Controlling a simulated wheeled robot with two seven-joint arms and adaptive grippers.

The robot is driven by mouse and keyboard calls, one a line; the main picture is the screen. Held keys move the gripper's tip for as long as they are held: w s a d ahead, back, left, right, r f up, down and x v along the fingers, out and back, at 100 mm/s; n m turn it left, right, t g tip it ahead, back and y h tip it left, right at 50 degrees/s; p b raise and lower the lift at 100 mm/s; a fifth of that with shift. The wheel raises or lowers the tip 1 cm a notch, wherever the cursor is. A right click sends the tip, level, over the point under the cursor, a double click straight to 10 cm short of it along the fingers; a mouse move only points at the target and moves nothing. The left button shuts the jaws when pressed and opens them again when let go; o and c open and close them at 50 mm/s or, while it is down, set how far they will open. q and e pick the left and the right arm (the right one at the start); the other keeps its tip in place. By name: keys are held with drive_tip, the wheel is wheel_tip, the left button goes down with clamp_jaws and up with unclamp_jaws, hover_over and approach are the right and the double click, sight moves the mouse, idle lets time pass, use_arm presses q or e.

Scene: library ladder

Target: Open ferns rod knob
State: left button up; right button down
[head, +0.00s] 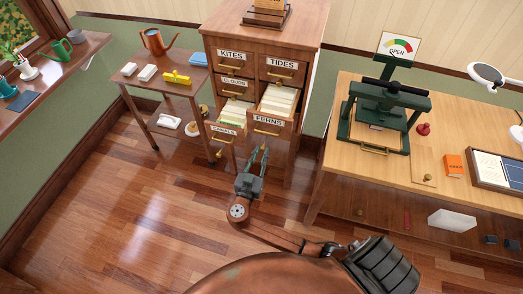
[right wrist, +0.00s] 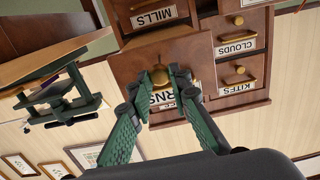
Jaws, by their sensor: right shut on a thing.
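The ferns drawer (head: 268,120) is the pulled-out right-hand drawer of the wooden card cabinet (head: 313,50), filled with pale cards (head: 279,101). Its front has a FERNS label and a brass pull. My right gripper (head: 259,158) is just below and in front of this drawer front. In the right wrist view, the two green fingers are shut on a round brass rod knob (right wrist: 160,74) on the drawer front. They partly cover the FERNS label (right wrist: 161,98). In the head view the knob is hidden by the gripper. My left gripper is not in view.
The canals drawer (head: 225,130) beside it is also pulled out, showing cards. The kites drawer (head: 231,56) and tides drawer (head: 280,63) are shut. A side table (head: 150,88) stands left and a desk (head: 330,165) with a green press (head: 386,115) stands right. Floor between is clear.

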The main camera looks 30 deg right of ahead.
drive_tip(key=c, duration=1.8)
unclamp_jaws()
drive_tip(key=shift+o, duration=0.2)
drive_tip(key=v, duration=1.2)
